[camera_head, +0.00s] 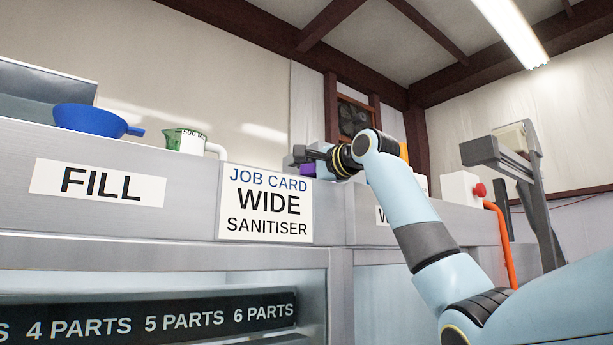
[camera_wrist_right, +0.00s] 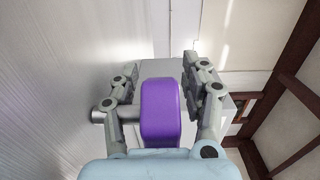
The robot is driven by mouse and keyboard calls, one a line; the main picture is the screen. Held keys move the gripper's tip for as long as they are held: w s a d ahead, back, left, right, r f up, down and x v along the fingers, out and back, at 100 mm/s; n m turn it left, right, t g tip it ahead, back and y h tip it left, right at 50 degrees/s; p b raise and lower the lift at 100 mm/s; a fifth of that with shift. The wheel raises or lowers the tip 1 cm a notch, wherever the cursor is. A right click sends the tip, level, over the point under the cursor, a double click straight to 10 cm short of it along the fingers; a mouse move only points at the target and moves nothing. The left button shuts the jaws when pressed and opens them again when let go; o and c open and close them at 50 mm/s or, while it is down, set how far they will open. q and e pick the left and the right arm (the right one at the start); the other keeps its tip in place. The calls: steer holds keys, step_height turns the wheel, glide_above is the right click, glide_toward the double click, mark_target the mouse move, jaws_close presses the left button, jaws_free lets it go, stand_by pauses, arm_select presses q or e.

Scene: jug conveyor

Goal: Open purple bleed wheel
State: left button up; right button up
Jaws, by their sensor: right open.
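The purple bleed wheel (camera_wrist_right: 161,112) shows in the right wrist view between the two fingers of my right gripper (camera_wrist_right: 164,88), with a grey metal stem at its left. The gripper is open, with a finger on each side of the wheel; a gap shows on the right side, and on the left I cannot tell whether the finger touches. In the head view my right gripper (camera_head: 304,158) is above the counter's back edge, and a small part of the purple wheel (camera_head: 308,170) shows just below it. My left gripper is not in view.
A job card (camera_head: 266,204) reads WIDE SANITISER, beside a FILL label (camera_head: 98,184). A red button (camera_head: 480,190) with an orange hose (camera_head: 503,245) is at the right.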

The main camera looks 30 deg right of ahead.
steer(key=s, duration=0.7)
steer(key=s+d, duration=0.1)
steer(key=s, duration=0.2)
steer(key=shift+s+d, duration=0.1)
steer(key=shift+s, duration=0.8)
steer(key=shift+f, duration=0.1)
